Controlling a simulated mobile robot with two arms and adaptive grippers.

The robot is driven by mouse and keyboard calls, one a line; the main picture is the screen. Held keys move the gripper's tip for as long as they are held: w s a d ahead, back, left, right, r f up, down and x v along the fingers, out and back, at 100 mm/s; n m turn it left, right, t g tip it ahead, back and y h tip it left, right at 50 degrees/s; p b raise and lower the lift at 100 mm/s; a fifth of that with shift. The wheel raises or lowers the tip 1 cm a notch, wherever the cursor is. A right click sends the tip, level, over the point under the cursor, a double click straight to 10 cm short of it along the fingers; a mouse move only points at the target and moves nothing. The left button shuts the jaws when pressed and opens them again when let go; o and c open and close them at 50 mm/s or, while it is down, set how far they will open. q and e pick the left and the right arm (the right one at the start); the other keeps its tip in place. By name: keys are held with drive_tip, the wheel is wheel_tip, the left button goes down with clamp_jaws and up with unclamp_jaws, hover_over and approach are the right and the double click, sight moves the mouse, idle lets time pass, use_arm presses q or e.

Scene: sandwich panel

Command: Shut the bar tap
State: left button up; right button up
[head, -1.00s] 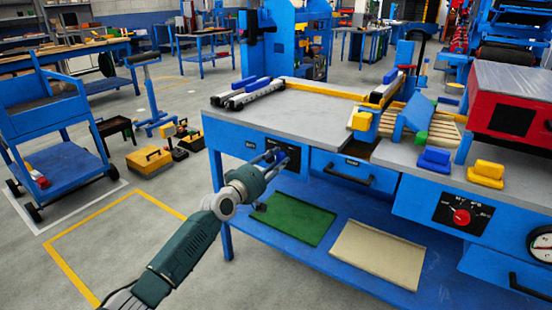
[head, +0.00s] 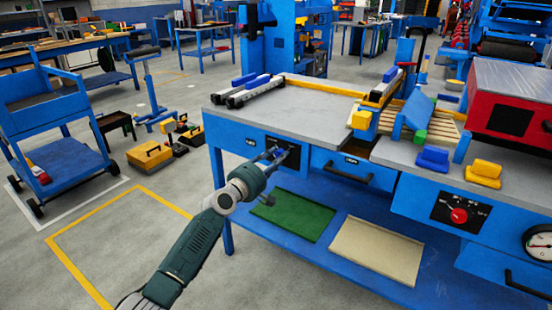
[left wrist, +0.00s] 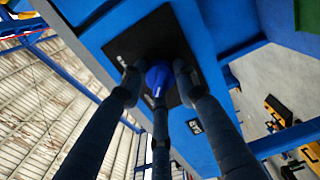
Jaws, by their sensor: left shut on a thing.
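The bar tap shows as a blue knob (left wrist: 158,76) on a black plate (left wrist: 142,45) in the left wrist view. The same black plate (head: 293,161) is on the blue front of the workbench in the head view. My left gripper (head: 280,154) reaches this plate from the front. In the left wrist view its fingers (left wrist: 155,80) are around the blue knob and shut on it. The knob's far side and its pointing direction are hard to tell, as the fingers cover part of it. My right gripper is in neither view.
A drawer with a black handle (head: 345,174) is right of the plate. A red knob (head: 459,216) and a gauge (head: 540,243) sit farther right. Below, a green mat (head: 296,216) and a beige mat (head: 376,255) lie on the lower shelf (head: 335,222). Open floor lies left of the bench.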

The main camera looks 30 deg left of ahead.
use_arm(q)
drive_tip(key=shift+d+f, duration=0.3)
drive_tip(key=shift+f, duration=0.05)
drive_tip(key=o, duration=1)
drive_tip(key=shift+o, duration=0.8)
drive_tip(key=shift+r, duration=0.2)
drive_tip(key=shift+a, duration=0.1)
drive_tip(key=s, duration=1.2)
drive_tip(key=shift+a, duration=0.15)
